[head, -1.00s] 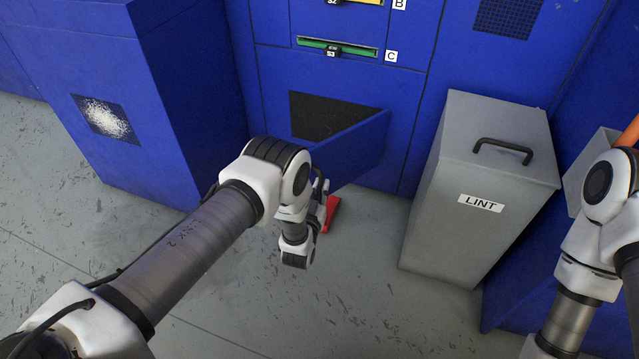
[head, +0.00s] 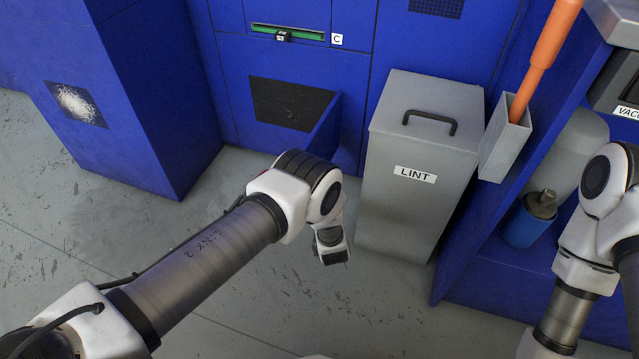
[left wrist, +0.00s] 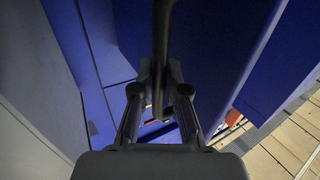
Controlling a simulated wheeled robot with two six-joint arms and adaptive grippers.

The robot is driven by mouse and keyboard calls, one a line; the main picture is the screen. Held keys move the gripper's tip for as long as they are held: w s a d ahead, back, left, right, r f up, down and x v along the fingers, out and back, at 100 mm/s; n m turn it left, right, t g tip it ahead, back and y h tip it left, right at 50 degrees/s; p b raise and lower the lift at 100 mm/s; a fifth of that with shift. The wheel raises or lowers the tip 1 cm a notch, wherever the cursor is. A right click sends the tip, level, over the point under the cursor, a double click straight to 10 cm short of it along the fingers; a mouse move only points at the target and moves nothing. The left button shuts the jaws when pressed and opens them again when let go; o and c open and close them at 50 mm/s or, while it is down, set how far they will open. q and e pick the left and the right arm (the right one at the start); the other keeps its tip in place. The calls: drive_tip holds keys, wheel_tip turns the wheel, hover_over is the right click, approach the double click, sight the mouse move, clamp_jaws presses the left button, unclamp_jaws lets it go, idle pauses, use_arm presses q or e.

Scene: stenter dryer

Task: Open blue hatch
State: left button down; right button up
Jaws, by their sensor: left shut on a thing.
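The blue hatch (head: 324,127) stands swung out from the blue machine front, hinged on the right side of its dark mesh opening (head: 290,103). In the left wrist view, a large blue panel that looks like the hatch (left wrist: 225,45) fills the right of centre. My left gripper (left wrist: 160,85) is shut on a dark bar handle (left wrist: 161,40) between its fingers. In the head view my left forearm and wrist hide the gripper, the handle and the hatch's lower part. My right arm shows at the right edge, but its gripper is out of view.
A grey LINT bin (head: 415,170) stands close to the right of the hatch. A grey holder (head: 503,140) with an orange handle (head: 550,45) and a blue-based canister (head: 530,220) are farther right. The floor (head: 150,255) at front left is clear.

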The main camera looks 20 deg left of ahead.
use_arm(q)
drive_tip(key=shift+w+r, duration=0.15)
drive_tip(key=c, duration=1.2)
unclamp_jaws()
drive_tip(key=v, duration=0.7)
drive_tip(key=shift+s+d, duration=0.1)
drive_tip(key=shift+s, duration=0.15)
